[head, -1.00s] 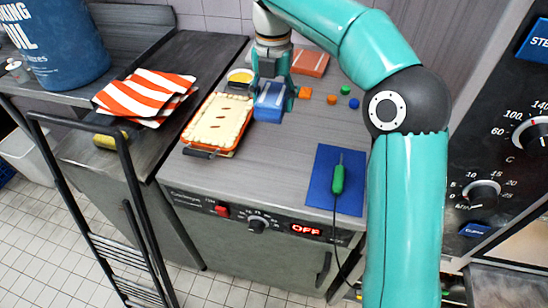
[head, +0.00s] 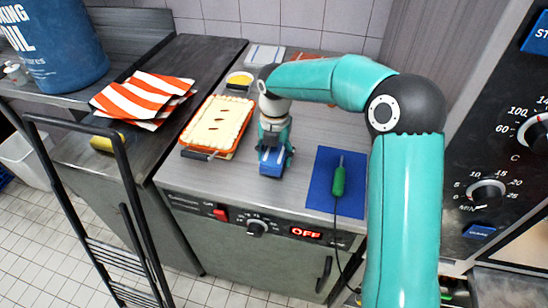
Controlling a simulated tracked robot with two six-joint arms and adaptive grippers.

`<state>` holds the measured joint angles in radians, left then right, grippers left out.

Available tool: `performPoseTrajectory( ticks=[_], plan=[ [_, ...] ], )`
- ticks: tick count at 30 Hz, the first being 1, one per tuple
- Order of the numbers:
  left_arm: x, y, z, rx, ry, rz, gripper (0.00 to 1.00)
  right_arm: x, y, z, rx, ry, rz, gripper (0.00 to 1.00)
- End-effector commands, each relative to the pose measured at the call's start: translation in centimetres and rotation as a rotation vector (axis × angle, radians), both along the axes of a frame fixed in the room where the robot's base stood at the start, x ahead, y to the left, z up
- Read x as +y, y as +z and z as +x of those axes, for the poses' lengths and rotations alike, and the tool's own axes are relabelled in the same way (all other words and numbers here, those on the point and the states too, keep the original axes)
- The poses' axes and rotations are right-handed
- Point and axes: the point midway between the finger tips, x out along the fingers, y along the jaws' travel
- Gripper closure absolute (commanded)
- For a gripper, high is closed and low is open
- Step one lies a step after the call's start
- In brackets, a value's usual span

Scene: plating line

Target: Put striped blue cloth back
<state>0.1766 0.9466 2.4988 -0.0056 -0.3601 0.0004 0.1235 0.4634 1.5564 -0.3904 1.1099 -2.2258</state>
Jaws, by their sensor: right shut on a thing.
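My right gripper (head: 274,152) points down over the front part of the grey worktop and is shut on a small blue thing (head: 271,169). No stripes can be made out on it, and I cannot tell whether it is the cloth or whether it touches the worktop. My left gripper is not in view.
A pie in an orange dish (head: 219,124) stands just left of my right gripper. A blue mat (head: 323,186) with a green-handled tool (head: 339,181) lies to the right. An orange-and-white striped cloth (head: 145,97) lies on the left counter.

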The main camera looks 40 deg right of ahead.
Motion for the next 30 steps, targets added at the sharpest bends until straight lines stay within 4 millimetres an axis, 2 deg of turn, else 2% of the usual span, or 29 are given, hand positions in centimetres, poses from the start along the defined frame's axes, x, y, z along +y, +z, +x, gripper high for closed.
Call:
performPoseTrajectory(
  ticks=[3,13,14,18,30],
  plan=[
    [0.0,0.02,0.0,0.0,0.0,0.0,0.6,-0.03,-0.91,-0.04,0.001,0.0,0.001,0.71],
    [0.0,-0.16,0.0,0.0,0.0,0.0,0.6,-0.04,-1.21,-0.03,0.0,0.0,0.0,0.71],
    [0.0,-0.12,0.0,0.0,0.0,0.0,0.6,-0.04,-1.16,-0.03,0.0,0.0,0.0,0.35],
    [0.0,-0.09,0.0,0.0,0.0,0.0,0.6,-0.04,-1.12,-0.03,0.0,0.0,0.0,0.13],
    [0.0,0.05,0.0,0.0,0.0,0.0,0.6,-0.03,-0.68,0.01,-0.001,0.0,0.0,0.13]
  ],
)
